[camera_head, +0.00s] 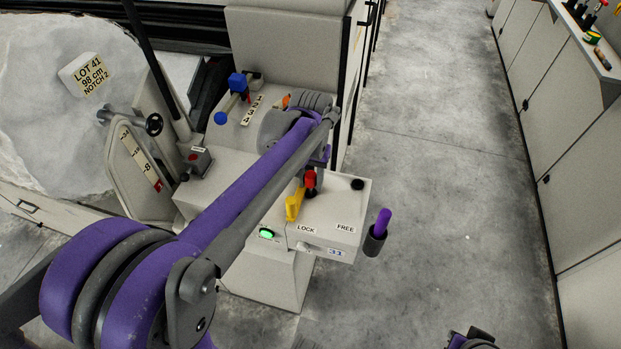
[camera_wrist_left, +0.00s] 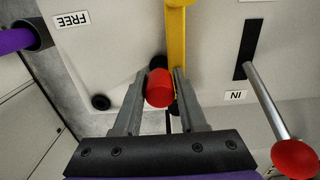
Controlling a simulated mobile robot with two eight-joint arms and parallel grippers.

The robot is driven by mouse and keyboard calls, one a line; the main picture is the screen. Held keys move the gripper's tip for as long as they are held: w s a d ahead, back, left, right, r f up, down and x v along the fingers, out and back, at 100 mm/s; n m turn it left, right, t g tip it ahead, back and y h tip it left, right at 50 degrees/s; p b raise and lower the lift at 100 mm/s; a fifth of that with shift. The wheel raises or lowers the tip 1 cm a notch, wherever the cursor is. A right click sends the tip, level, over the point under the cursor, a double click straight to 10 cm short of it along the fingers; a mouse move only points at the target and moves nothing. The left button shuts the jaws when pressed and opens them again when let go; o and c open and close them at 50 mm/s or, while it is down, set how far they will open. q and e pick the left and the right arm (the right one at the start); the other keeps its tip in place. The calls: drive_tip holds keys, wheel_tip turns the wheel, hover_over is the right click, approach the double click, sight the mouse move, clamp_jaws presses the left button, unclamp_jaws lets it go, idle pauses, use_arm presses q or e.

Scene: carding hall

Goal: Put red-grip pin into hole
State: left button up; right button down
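The red-grip pin (camera_head: 310,179) stands over the top of the pale control box, beside the yellow lever (camera_head: 294,205). In the left wrist view the pin's red grip (camera_wrist_left: 160,87) lies between the two fingers of my left gripper (camera_wrist_left: 160,85), which appear closed on it. The pin's shank is hidden. A dark round spot (camera_wrist_left: 157,62) shows partly behind the grip. A black round hole (camera_head: 357,184) lies further right on the box top, also visible in the left wrist view (camera_wrist_left: 100,102). A dark part at the bottom edge may be my right gripper (camera_head: 470,340).
LOCK and FREE labels mark the box front. A purple-handled item (camera_head: 382,222) stands in a dark cup at the box's right side. A metal rod with a red knob (camera_wrist_left: 295,158) is close by in the wrist view. Open floor (camera_head: 440,180) lies to the right.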

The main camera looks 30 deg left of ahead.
use_arm(q)
drive_tip(key=o, duration=0.3)
drive_tip(key=shift+o, duration=0.2)
drive_tip(key=shift+r, duration=0.1)
wheel_tip(320, 180, up, 11)
drive_tip(key=shift+f+p, duration=0.15)
drive_tip(key=shift+p, duration=0.4)
